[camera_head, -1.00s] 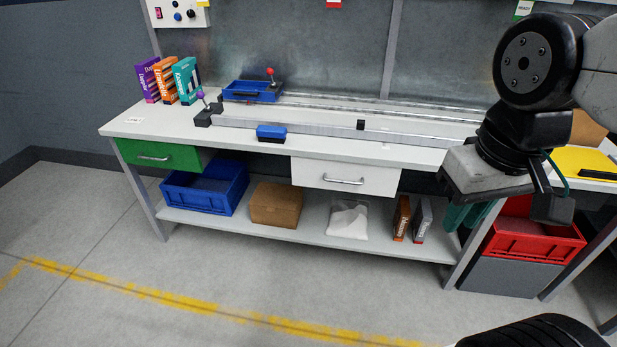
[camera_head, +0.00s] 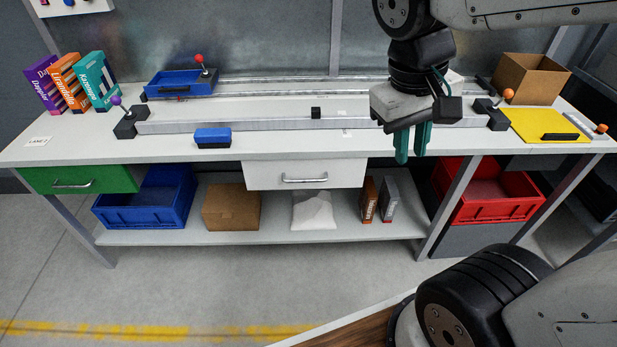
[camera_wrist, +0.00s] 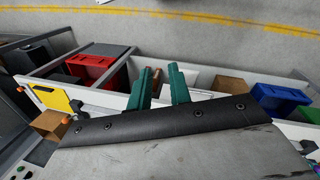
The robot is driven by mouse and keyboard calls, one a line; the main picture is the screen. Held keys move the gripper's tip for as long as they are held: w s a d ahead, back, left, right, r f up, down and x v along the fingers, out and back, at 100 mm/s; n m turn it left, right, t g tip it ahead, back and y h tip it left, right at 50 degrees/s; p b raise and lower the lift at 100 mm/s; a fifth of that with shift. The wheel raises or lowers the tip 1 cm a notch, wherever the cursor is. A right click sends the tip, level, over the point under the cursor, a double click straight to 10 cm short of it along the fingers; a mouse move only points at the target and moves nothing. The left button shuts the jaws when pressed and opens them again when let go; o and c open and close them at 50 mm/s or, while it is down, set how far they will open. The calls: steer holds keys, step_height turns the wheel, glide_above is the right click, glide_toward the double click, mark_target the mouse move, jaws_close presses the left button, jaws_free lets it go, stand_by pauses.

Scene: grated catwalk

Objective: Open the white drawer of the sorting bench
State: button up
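The white drawer (camera_head: 268,175) sits under the middle of the sorting bench top (camera_head: 290,147), flush with it and apparently shut. Its silver bar handle (camera_head: 304,180) runs across the front. My gripper (camera_head: 412,156) hangs fingers down at the bench's front edge, to the right of the drawer and apart from it. Its two teal fingers are spread with nothing between them, as the wrist view (camera_wrist: 160,86) shows. I cannot clearly make out the drawer front in the wrist view.
A green drawer (camera_head: 110,178) is at the bench's left. The lower shelf (camera_head: 270,235) holds a blue crate (camera_head: 140,219), a cardboard box (camera_head: 231,208) and small boxes. A red crate (camera_head: 492,209) stands at the right. Floor in front of the bench is clear.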

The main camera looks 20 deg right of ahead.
steer(key=w+d+f+g+h, duration=0.15)
steer(key=w+f+h, duration=0.3)
steer(key=w, duration=0.65)
steer(key=n+t+h, duration=0.4)
steer(key=h, duration=0.3)
glide_above(306, 181)
steer(key=s, duration=0.6)
step_height(306, 181, down, 19)
steer(key=w+a+f+n+t+h, duration=0.1)
steer(key=w+a+f+n+t, duration=0.15)
steer(key=f, duration=0.45)
steer(key=w+a+f+n+t, duration=0.1)
steer(key=a+f+t, duration=0.2)
steer(key=f, duration=0.5)
steer(key=x, duration=0.6)
steer(key=shift+w+d, duration=0.15)
steer(key=shift+d, duration=0.1)
jaws_close()
